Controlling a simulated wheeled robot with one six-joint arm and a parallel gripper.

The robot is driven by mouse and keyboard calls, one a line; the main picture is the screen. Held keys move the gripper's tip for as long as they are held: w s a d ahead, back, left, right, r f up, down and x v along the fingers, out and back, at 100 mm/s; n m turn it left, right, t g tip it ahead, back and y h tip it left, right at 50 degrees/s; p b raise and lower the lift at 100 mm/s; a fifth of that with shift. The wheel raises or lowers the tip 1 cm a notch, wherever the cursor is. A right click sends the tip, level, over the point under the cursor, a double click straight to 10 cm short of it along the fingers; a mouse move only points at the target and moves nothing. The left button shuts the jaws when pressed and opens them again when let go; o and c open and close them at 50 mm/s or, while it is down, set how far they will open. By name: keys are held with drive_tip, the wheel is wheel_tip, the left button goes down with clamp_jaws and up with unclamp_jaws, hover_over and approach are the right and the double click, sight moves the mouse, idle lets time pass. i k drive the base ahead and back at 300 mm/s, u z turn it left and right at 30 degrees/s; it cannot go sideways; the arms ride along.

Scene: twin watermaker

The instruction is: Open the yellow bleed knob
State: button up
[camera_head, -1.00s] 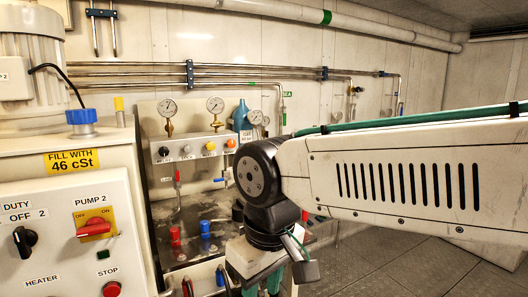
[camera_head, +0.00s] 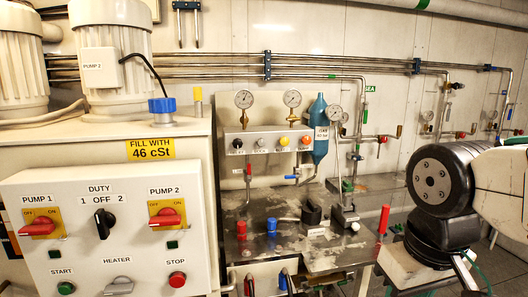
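A yellow knob (camera_head: 283,141) sits in a row of knobs on the white gauge panel (camera_head: 255,151), between a grey knob (camera_head: 260,142) and an orange knob (camera_head: 305,140). A black knob (camera_head: 237,143) is at the row's left end. The small labels beneath are too small to read. How far the yellow knob is turned cannot be told. My arm's dark wrist joint is at the right of the picture, well to the right of the panel and apart from it. My gripper's fingers do not show.
A steel bench (camera_head: 305,215) below the panel carries red and blue fittings. A blue bottle (camera_head: 319,130) stands right of the knobs. A red-handled lever (camera_head: 383,222) rises near my arm. The white control cabinet (camera_head: 110,230) fills the left.

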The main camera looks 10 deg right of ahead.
sight(284, 141)
drive_tip(key=u, duration=1.75)
drive_tip(key=i, duration=0.9)
drive_tip(key=z, duration=1.8)
drive_tip(key=i, duration=0.5)
